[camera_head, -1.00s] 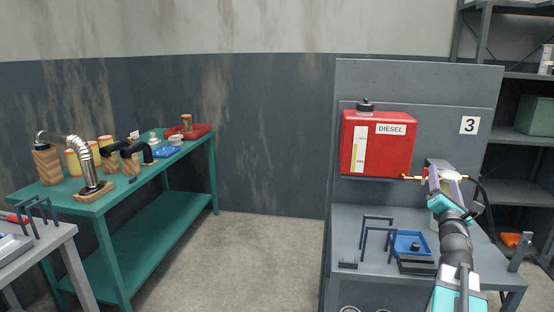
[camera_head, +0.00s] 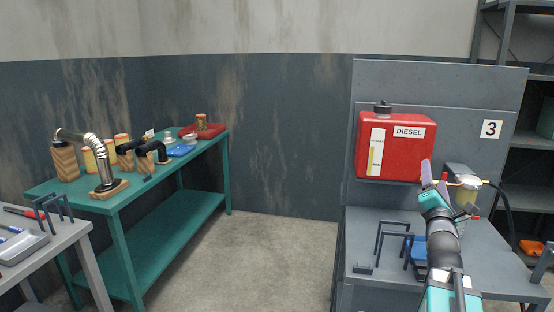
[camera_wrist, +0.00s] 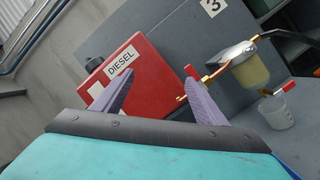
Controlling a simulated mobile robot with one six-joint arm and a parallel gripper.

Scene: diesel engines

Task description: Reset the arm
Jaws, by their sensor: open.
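My gripper (camera_head: 433,174) is open and empty, with purple fingers, in front of the grey workstation and just right of the red diesel tank (camera_head: 396,147). In the wrist view my gripper (camera_wrist: 161,98) has its two fingers wide apart with nothing between them. The red diesel tank (camera_wrist: 142,78) lies behind the fingers there. The fuel filter (camera_wrist: 251,70) with its pale bowl is to the right of the fingers, apart from them. It also shows in the head view (camera_head: 467,192), partly hidden by my arm.
A clear cup (camera_wrist: 276,113) sits below the filter. The workstation shelf holds a dark wire rack (camera_head: 392,237) and a blue tray (camera_head: 418,250), partly behind my arm. A green bench (camera_head: 165,220) with several parts stands left. The floor between is clear.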

